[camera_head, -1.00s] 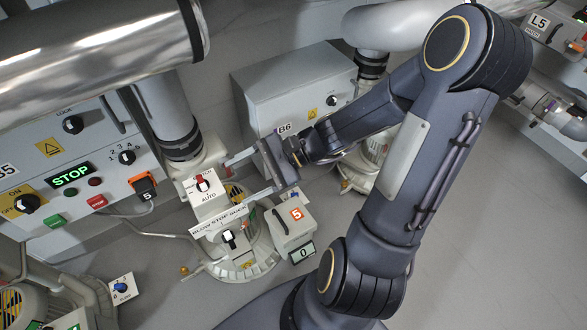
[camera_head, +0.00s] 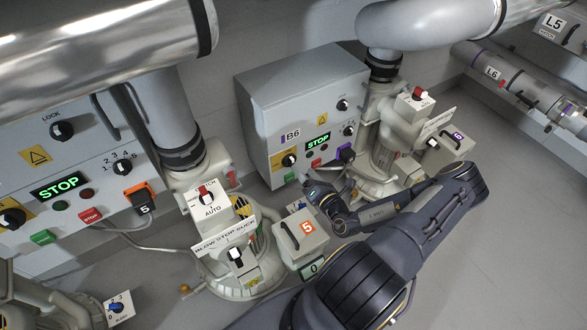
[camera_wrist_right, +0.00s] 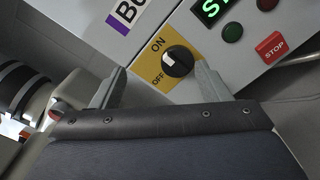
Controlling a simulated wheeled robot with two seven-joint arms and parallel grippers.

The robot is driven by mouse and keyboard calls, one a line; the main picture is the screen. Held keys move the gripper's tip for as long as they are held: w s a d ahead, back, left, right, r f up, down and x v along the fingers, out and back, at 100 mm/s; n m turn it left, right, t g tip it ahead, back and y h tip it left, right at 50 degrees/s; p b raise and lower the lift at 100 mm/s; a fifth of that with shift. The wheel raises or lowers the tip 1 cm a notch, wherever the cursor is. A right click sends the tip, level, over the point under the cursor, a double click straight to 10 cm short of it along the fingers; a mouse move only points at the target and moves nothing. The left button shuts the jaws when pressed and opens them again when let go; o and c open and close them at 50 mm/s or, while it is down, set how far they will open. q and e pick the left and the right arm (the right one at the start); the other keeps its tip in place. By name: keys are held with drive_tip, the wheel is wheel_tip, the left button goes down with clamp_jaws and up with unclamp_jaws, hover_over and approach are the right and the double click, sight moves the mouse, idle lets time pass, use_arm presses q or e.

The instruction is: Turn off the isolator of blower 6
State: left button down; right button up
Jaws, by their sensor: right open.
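The blower 6 isolator (camera_head: 289,160) is a black knob on a yellow plate on the grey B6 cabinet (camera_head: 300,95). In the right wrist view the knob (camera_wrist_right: 178,61) sits just beyond the fingertips, between the ON and OFF labels. It has a white mark, but I cannot tell surely which label it points to. My right gripper (camera_head: 306,182) is in front of the lower cabinet face, its fingers hard to see in the head view. In the right wrist view the gripper (camera_wrist_right: 160,78) is open, fingers apart on either side below the knob, empty. My left gripper is not in view.
The B6 panel has a lit green STOP display (camera_head: 318,140) and a red STOP button (camera_head: 316,163). Blower 5 (camera_head: 237,262) stands left of my right arm, and blower 6 (camera_head: 395,135) stands right of the cabinet. Open floor lies at the lower right.

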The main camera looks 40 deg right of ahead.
sight(291, 162)
wheel_tip(291, 162, down, 5)
drive_tip(key=b, duration=0.2)
drive_tip(key=w+r+b, duration=0.1)
drive_tip(key=w+b, duration=0.1)
drive_tip(key=w, duration=0.5)
drive_tip(key=shift+w+d, duration=0.25)
drive_tip(key=shift+d, duration=0.1)
drive_tip(key=shift+r, duration=0.1)
drive_tip(key=shift+c, duration=0.4)
